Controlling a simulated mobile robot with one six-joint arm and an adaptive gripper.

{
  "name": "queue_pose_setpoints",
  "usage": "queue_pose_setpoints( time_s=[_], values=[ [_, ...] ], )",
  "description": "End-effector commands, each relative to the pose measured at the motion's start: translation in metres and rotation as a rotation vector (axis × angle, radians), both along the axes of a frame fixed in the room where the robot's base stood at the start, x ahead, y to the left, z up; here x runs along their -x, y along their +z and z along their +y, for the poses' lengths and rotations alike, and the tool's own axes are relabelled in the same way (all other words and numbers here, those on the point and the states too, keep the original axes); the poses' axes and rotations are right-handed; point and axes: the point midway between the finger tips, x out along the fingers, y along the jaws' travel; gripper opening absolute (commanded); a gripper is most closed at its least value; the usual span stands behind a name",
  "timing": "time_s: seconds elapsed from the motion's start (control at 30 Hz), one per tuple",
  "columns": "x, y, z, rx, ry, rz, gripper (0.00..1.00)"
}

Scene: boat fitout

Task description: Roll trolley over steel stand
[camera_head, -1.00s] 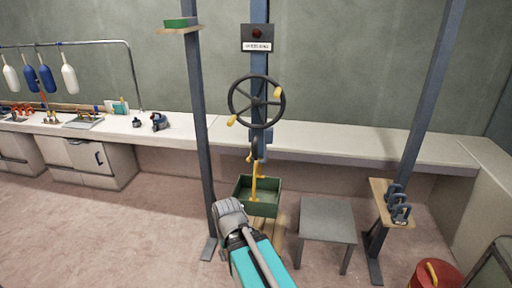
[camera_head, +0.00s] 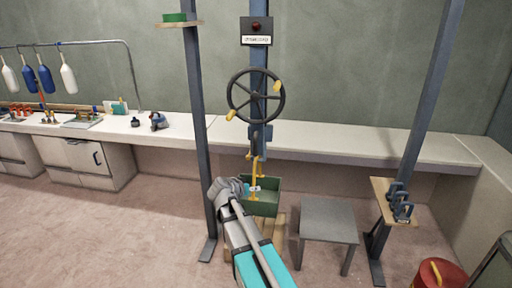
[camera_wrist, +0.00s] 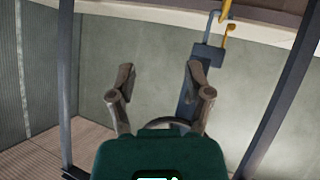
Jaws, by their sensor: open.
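The steel stand is a low grey table (camera_head: 328,222) standing on the floor right of centre. No trolley is clearly recognisable in either view. A yellow hook (camera_head: 255,172) hangs at a green open box (camera_head: 262,208); whether it is attached to the box I cannot tell. A dark handwheel (camera_head: 256,97) with two yellow knobs is on the blue middle post. My gripper is left of the box in the head view, its fingers mostly hidden there. In the wrist view my gripper (camera_wrist: 160,85) is open and empty, with the yellow hook (camera_wrist: 227,38) beyond and to the right.
Blue posts (camera_head: 198,130) and (camera_head: 431,90) stand either side. A right-hand wooden shelf (camera_head: 381,192) holds dark shackle-like parts (camera_head: 401,203). A red drum (camera_head: 440,272) stands at lower right. A long worktop (camera_head: 330,142) runs along the wall. Floor at left is clear.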

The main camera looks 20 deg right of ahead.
Motion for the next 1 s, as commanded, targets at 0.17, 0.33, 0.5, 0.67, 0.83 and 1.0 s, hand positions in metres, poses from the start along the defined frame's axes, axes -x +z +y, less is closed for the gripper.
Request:
queue_pose_setpoints(
  time_s=[0.17,0.33,0.5,0.67,0.83,1.0],
  values=[
    [-0.052,0.024,-0.016,0.12,0.006,-0.233,0.65],
    [-0.089,0.046,-0.02,0.194,0.057,-0.408,0.65],
    [-0.111,0.059,-0.019,0.231,0.109,-0.51,0.65],
    [-0.119,0.064,-0.017,0.241,0.132,-0.545,0.65],
    [-0.119,0.065,-0.017,0.242,0.134,-0.55,0.65],
    [-0.119,0.065,-0.017,0.241,0.134,-0.55,0.65]
  ],
)
